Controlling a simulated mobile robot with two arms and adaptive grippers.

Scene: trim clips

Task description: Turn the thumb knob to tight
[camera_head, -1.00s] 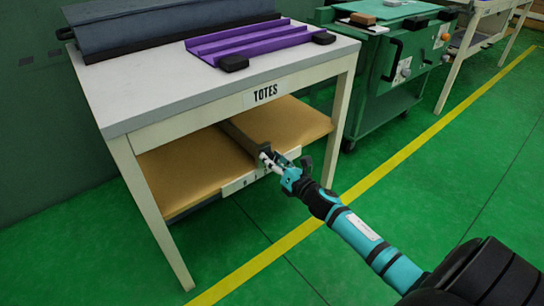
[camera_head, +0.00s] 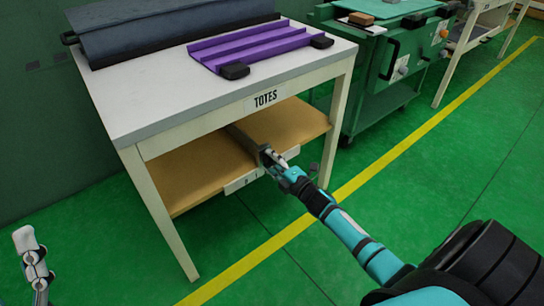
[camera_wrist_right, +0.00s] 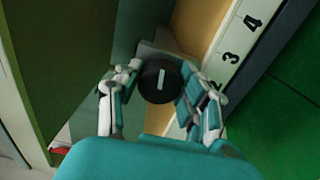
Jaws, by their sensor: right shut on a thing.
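The thumb knob (camera_wrist_right: 161,82) is a round black knob with a white mark that stands nearly upright in the right wrist view. It is at the front end of a grey divider (camera_head: 243,137) on the lower shelf of the TOTES table. My right gripper (camera_head: 273,160) is at the divider's front end and shut on the knob, with a finger on each side of it (camera_wrist_right: 161,76). In the head view the gripper hides the knob. My left gripper (camera_head: 32,256) shows at the lower left, away from the table; its opening is unclear.
A numbered white strip (camera_head: 241,183) runs along the front edge of the tan shelf (camera_head: 200,170). A purple ridged tray (camera_head: 250,46) and a dark blue bin (camera_head: 165,25) lie on the tabletop (camera_head: 150,95). A green cart (camera_head: 375,95) stands to the right. The front floor is clear.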

